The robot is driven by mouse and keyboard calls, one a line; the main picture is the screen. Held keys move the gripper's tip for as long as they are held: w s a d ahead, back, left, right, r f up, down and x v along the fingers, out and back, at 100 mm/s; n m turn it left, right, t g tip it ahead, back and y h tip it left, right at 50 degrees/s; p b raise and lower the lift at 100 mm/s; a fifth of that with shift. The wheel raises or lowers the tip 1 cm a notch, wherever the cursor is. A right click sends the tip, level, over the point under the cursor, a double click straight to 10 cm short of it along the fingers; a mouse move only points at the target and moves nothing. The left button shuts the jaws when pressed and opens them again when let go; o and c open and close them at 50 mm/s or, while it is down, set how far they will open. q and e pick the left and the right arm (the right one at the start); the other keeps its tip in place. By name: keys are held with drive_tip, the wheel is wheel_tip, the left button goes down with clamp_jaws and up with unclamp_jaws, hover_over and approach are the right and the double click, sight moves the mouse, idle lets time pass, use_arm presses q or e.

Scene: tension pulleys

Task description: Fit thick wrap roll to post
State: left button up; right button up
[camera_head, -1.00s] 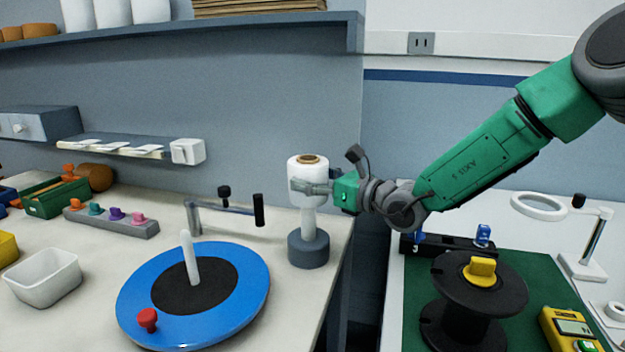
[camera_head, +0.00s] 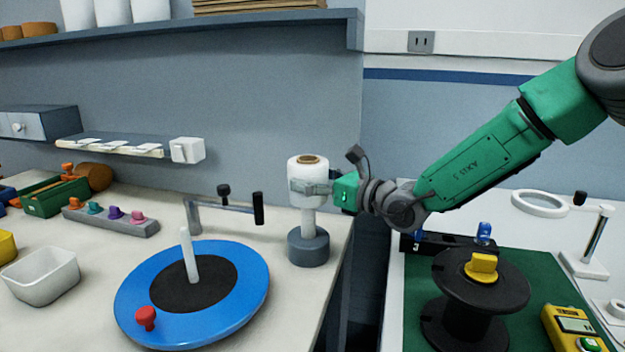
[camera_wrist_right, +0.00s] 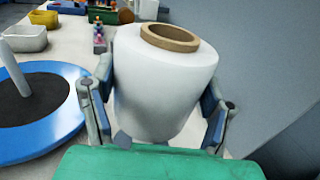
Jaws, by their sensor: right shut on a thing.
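The thick white wrap roll (camera_head: 307,170) with a brown core sits upright on a stand with a grey round base (camera_head: 308,248), its thin white stem showing below the roll. My right gripper (camera_head: 310,188) is shut on the roll from the right. In the right wrist view the roll (camera_wrist_right: 165,80) fills the space between the two fingers (camera_wrist_right: 158,125). A white upright post (camera_head: 189,256) stands on the black centre of a blue turntable (camera_head: 258,275), left of the roll, and is bare. My left gripper is not in view.
A bracket arm with a black handle (camera_head: 258,208) stands behind the turntable. A red knob (camera_head: 146,318) is on its front rim. A white bin (camera_head: 42,276) is at left. A black spool (camera_head: 482,283) and yellow meter (camera_head: 573,328) are on the right bench, across a gap.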

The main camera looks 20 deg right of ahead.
sight(314, 217)
drive_tip(key=shift+f+b, duration=1)
drive_tip(key=shift+f, duration=0.15)
idle(0.5)
drive_tip(key=shift+f+b, duration=1.3)
drive_tip(key=shift+f, duration=0.2)
drive_tip(key=shift+f, duration=0.1)
drive_tip(key=shift+f+b, duration=1.25)
drive_tip(key=shift+f, duration=0.15)
drive_tip(key=shift+f, duration=0.15)
idle(0.4)
drive_tip(key=o, duration=1.6)
drive_tip(key=shift+f, duration=0.15)
